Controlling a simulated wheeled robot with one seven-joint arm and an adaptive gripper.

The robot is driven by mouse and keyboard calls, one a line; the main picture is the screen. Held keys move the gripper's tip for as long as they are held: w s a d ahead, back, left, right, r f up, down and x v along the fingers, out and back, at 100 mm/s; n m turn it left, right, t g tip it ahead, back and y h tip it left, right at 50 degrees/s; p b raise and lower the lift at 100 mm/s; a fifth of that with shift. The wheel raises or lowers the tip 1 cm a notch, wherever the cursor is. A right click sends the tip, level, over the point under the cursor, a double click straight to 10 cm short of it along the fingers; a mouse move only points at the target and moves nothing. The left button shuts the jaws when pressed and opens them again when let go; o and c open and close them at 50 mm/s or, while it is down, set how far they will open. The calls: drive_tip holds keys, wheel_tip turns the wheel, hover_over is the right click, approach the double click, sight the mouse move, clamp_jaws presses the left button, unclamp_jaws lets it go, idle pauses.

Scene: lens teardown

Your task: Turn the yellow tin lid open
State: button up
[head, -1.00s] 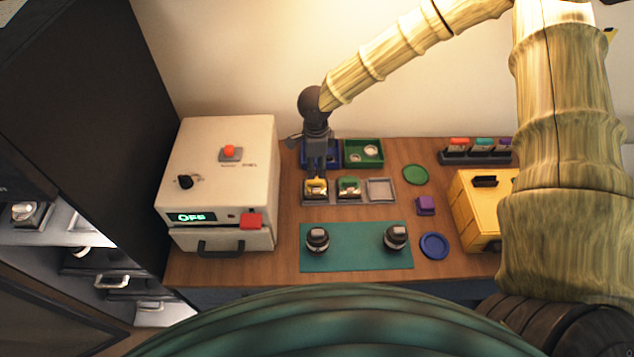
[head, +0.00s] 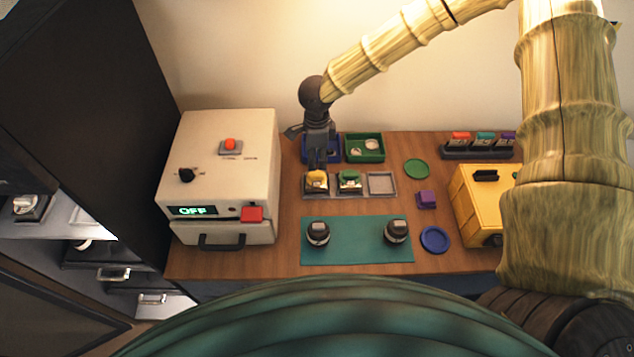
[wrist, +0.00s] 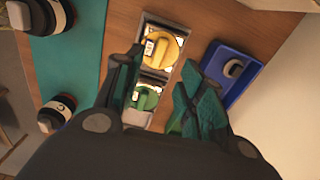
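The yellow tin lid (head: 317,179) sits on its tin in the left compartment of the grey tray, and it shows in the wrist view (wrist: 161,48) as a round lid with a raised grip bar. My gripper (head: 317,167) points down just above and behind it in the head view. In the wrist view my gripper (wrist: 163,62) has its two fingers apart with nothing between them; the lid lies beyond the fingertips. I see no clear contact. The lid's turn angle is hard to judge.
A green-lidded tin (head: 349,179) is beside it in the grey tray (head: 382,184). The blue bin (head: 308,144) and green bin (head: 364,148) stand behind. Two black-and-white pieces are on the teal mat (head: 357,242). A white machine (head: 222,165) reading OFF stands left, a yellow box (head: 478,200) right.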

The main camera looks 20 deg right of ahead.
drive_tip(key=shift+r, duration=2.6)
